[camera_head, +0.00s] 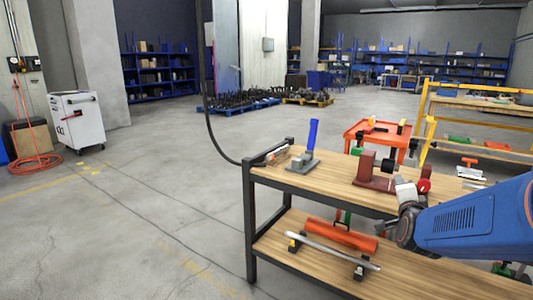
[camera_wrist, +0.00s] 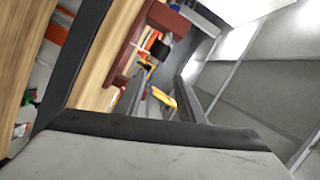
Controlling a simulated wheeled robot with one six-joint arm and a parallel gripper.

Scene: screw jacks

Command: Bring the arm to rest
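My blue arm (camera_head: 470,222) reaches in from the right in the head view, over the front right of the wooden workbench (camera_head: 335,187). In the wrist view my gripper (camera_wrist: 162,92) shows two grey fingers standing apart, with no object clearly held between them. A small yellow thing shows between the fingers but looks to be farther off. A dark red jack or vise-like block (camera_head: 374,172) stands on the bench just left of my wrist; a dark red part (camera_wrist: 138,45) also shows beyond the fingers in the wrist view. My fingertips are hard to make out in the head view.
A blue-handled tool (camera_head: 312,137) stands on the bench's left end. An orange cylinder (camera_head: 340,235) and a grey rod (camera_head: 333,251) lie on the lower shelf. An orange cart (camera_head: 378,134) and yellow-framed rack (camera_head: 475,125) stand behind. The floor left of the bench is clear.

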